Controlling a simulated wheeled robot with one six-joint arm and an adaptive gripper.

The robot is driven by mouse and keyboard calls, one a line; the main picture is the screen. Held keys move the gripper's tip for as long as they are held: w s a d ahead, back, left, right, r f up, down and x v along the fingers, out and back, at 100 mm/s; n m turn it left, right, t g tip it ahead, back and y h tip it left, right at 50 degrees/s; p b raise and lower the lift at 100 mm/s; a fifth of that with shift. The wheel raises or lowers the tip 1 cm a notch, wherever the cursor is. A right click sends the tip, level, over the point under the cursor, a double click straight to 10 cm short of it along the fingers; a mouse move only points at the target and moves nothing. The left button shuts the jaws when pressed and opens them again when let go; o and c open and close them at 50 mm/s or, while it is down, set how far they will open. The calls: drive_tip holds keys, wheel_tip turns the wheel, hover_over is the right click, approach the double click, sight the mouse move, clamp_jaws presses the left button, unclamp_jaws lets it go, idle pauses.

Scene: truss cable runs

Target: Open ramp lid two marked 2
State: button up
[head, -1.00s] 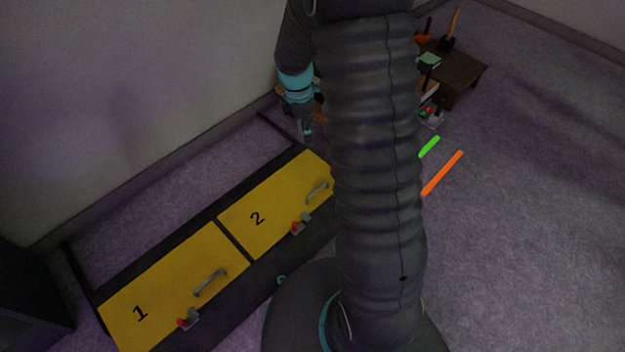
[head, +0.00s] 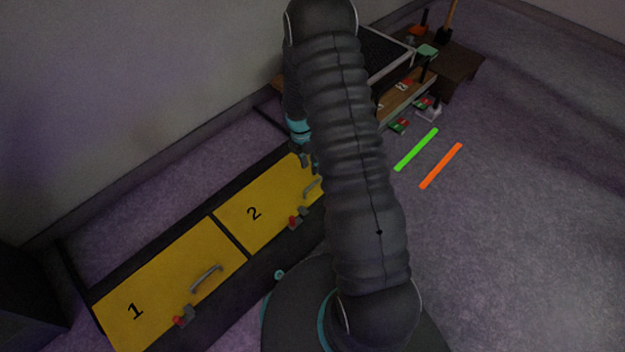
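The yellow ramp lid marked 2 (head: 262,221) lies shut in the dark ramp frame, right of the lid marked 1. Its grey bar handle (head: 311,188) is near the lid's right edge, partly close to my arm. A latch with a red tip (head: 297,219) sits at its front edge. My gripper (head: 308,163) hangs above the far right end of lid 2, beyond the handle. It is small and dark, partly hidden by my arm, and I cannot tell whether its fingers are open. It does not appear to hold the handle.
The yellow lid marked 1 (head: 160,285) is shut, with its own handle (head: 206,278) and red-tipped latch (head: 183,317). A green strip (head: 416,149) and an orange strip (head: 441,165) lie on the floor. A brown table (head: 452,66) stands at the back right.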

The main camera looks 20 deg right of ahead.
sight(313, 183)
drive_tip(key=f, duration=0.2)
drive_tip(key=s+f, duration=0.1)
drive_tip(key=f, duration=0.3)
drive_tip(key=shift+s+d+f+b, duration=0.15)
drive_tip(key=shift+d+f+b, duration=0.1)
drive_tip(key=shift+f+b, duration=0.15)
drive_tip(key=shift+c, duration=0.2)
clamp_jaws()
